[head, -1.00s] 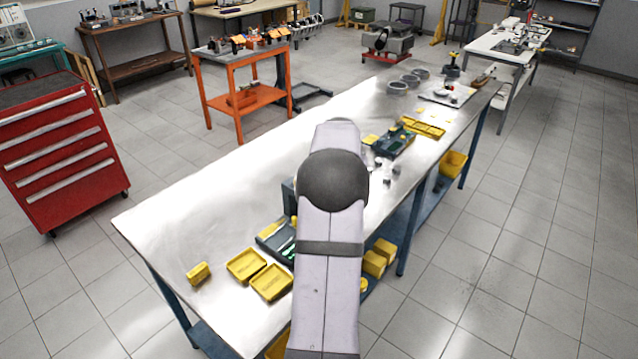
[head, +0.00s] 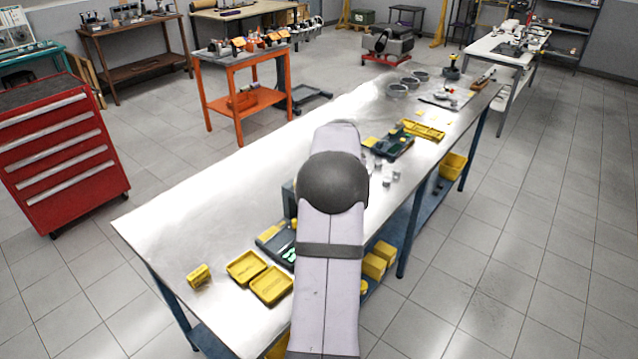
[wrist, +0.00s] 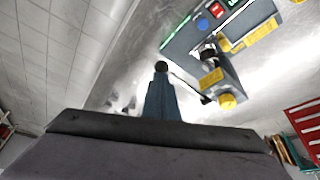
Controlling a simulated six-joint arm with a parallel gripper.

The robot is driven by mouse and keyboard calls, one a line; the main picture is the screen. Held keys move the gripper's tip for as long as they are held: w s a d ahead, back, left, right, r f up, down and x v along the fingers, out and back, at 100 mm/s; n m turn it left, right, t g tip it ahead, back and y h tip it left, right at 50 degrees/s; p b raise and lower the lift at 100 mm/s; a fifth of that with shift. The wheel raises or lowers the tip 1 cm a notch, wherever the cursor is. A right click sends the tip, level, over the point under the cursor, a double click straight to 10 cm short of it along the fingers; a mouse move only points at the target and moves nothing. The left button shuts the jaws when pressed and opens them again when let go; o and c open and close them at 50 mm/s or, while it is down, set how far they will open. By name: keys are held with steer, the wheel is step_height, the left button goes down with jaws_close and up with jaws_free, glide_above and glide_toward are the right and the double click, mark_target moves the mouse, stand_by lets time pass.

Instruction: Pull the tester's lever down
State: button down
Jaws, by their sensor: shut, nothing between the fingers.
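The tester (head: 275,242) is a blue-grey bench unit on the steel table, partly hidden behind my arm in the head view. In the wrist view its panel (wrist: 182,42) shows blue and red buttons, with yellow parts beside them.
Yellow trays (head: 270,285) and a small yellow block (head: 199,275) lie near the table's front left. The table's left part (head: 200,215) is clear.

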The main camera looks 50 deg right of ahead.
step_height(320, 180, up, 9)
steer(key=p, duration=0.7)
steer(key=shift+w+r+p, duration=0.2)
steer(key=shift+w+p, duration=0.1)
steer(key=shift+w, duration=0.05)
stand_by(0.4)
steer(key=s+a+f+n+g+y, duration=0.1)
steer(key=s+a+f+y, duration=0.1)
steer(key=s+a+f, duration=0.55)
steer(key=s+a+f+n+g+y, duration=0.15)
steer(key=a+f, duration=0.35)
steer(key=a, duration=0.5)
steer(key=s+a+n+g+y+b, duration=0.1)
steer(key=s+a+n, duration=0.15)
steer(key=a, duration=0.95)
steer(key=s+a+n+g+b, duration=0.1)
steer(key=s+a+n+b, duration=0.15)
steer(key=a, duration=0.85)
steer(key=w+a+r+n+t, duration=0.1)
steer(key=w+a+n+t, duration=0.1)
steer(key=a, duration=0.6)
steer(key=w+n+b, duration=0.1)
steer(key=n, duration=0.1)
steer(key=shift+a+n, duration=0.35)
steer(key=shift+h, duration=0.25)
